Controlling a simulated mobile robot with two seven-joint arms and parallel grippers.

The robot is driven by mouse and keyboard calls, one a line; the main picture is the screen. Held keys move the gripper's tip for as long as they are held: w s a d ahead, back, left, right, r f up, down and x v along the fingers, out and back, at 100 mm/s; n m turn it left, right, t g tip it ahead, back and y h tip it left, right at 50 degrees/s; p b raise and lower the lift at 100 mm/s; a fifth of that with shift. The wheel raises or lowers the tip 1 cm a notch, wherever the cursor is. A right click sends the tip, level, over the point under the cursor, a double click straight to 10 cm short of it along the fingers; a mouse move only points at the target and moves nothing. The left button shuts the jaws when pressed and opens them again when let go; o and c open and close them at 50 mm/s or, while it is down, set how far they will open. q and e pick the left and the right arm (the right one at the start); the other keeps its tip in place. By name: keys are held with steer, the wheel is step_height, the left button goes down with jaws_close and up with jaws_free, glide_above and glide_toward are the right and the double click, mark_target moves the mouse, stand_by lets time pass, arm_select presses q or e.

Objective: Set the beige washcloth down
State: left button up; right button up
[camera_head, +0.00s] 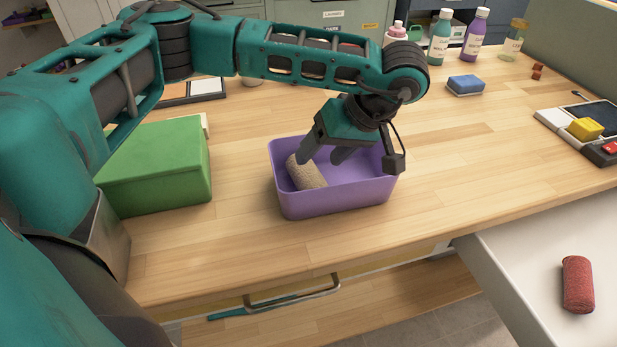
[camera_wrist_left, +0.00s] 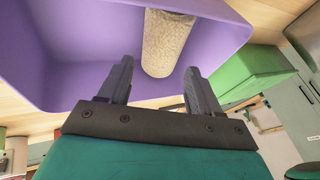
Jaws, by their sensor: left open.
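The beige washcloth (camera_head: 306,172) is rolled up and lies inside the purple bin (camera_head: 335,203), toward its left side. My left gripper (camera_head: 323,156) is open, with its fingers reaching down into the bin at the washcloth. In the left wrist view the washcloth (camera_wrist_left: 166,42) lies ahead of the two spread fingers (camera_wrist_left: 158,82); I cannot tell whether a finger touches it. The bin's purple wall (camera_wrist_left: 60,90) also shows there. My right gripper is not in view.
A green box (camera_head: 157,165) stands left of the bin. A red rolled cloth (camera_head: 577,284) lies on a white surface at lower right. A blue sponge (camera_head: 465,84) and several bottles (camera_head: 440,38) are at the back. The wood to the bin's right is clear.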

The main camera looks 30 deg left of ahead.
mark_target(310, 164)
arm_select(q)
steer(key=shift+p+x, duration=0.3)
steer(key=shift+x, duration=2.45)
steer(key=shift+w+a, duration=0.1)
steer(key=shift+c, duration=0.5)
steer(key=c, duration=0.8)
steer(key=shift+r, duration=0.1)
